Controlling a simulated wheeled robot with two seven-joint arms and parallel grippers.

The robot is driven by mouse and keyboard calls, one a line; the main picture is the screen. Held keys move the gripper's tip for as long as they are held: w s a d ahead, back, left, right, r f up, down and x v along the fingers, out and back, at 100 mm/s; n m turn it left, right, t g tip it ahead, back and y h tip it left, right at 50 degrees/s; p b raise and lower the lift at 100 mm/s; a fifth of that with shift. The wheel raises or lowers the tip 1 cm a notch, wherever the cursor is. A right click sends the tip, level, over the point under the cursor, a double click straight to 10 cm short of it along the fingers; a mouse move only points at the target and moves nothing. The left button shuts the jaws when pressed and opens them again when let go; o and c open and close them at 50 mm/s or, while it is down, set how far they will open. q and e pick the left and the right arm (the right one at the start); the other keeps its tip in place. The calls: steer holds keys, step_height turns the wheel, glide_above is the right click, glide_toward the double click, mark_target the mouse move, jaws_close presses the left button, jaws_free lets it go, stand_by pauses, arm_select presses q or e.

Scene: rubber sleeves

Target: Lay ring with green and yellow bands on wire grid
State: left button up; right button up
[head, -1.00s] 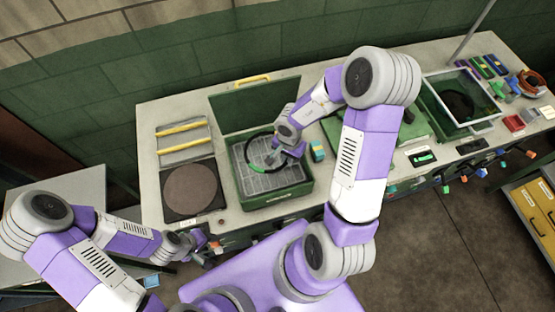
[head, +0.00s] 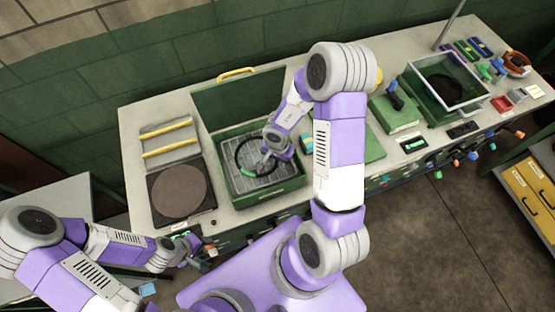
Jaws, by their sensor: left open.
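The ring (head: 238,158) is a thin dark loop with a green band at its near side; I cannot make out a yellow band. It is over the wire grid (head: 288,180) inside the green open-lidded box (head: 270,197). Whether it touches the grid I cannot tell. My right gripper (head: 265,158) reaches down into the box from the right and appears shut on the ring, its fingertips small and partly hidden. My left gripper (head: 208,254) is open and empty, low at the bench's front edge, below the round brown plate.
The round brown plate (head: 180,188) on a black base and a grey panel with yellow bars (head: 168,141) stand left of the box. Its raised green lid (head: 240,102) is behind. A green machine (head: 395,112) and a glass-topped green bin (head: 412,92) stand right.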

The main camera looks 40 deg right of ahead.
steer(key=shift+o, duration=1.1)
steer(key=shift+r, duration=0.1)
step_height(320, 180, up, 12)
steer(key=p, duration=0.5)
